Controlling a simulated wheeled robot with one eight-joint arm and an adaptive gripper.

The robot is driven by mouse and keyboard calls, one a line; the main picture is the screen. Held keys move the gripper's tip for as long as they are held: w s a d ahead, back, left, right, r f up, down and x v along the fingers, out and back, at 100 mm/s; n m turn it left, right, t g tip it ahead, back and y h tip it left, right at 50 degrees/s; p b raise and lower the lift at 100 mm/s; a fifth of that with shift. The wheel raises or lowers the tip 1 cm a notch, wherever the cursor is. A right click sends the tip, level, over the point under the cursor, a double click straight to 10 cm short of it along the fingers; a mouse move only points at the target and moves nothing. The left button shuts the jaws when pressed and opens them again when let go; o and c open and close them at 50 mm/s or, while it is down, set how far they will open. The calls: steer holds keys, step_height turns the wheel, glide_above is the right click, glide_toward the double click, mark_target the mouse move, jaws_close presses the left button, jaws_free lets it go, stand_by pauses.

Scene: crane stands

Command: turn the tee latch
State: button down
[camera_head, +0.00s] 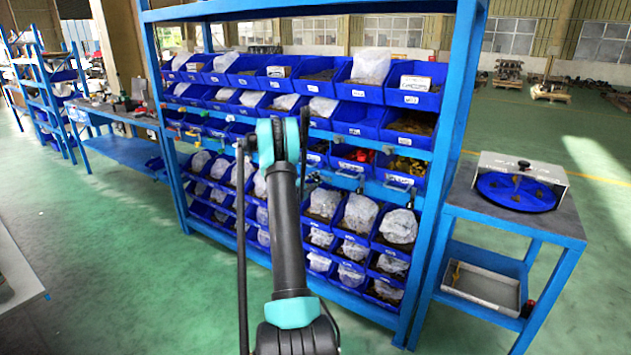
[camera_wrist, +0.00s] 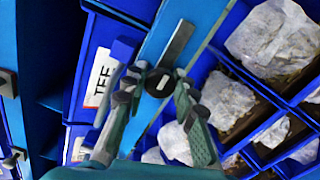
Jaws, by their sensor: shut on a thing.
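The tee latch shows in the wrist view as a flat grey bar (camera_wrist: 177,43) with a dark round hub (camera_wrist: 158,83) at its lower end. It sits on a blue shelf rail and slants up to the right, roughly along it. A white label reading TEE (camera_wrist: 98,78) is just left of it. My gripper (camera_wrist: 159,79) has one finger on each side of the hub and is shut on the latch. The exact contact is partly hidden by the fingers. In the head view my arm hides the gripper and this latch.
Blue bins with wrapped pieces (camera_wrist: 272,40) lie close to the right of my fingers. In the head view the blue rack (camera_head: 455,110) holds rows of bins. A small blue table (camera_head: 560,222) with a blue disc (camera_head: 515,192) stands right. Green floor is open at left.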

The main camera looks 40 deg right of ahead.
stand_by(0.3)
steer(key=c, duration=1.2)
jaws_free()
steer(key=shift+a, duration=0.1)
steer(key=v, duration=1.2)
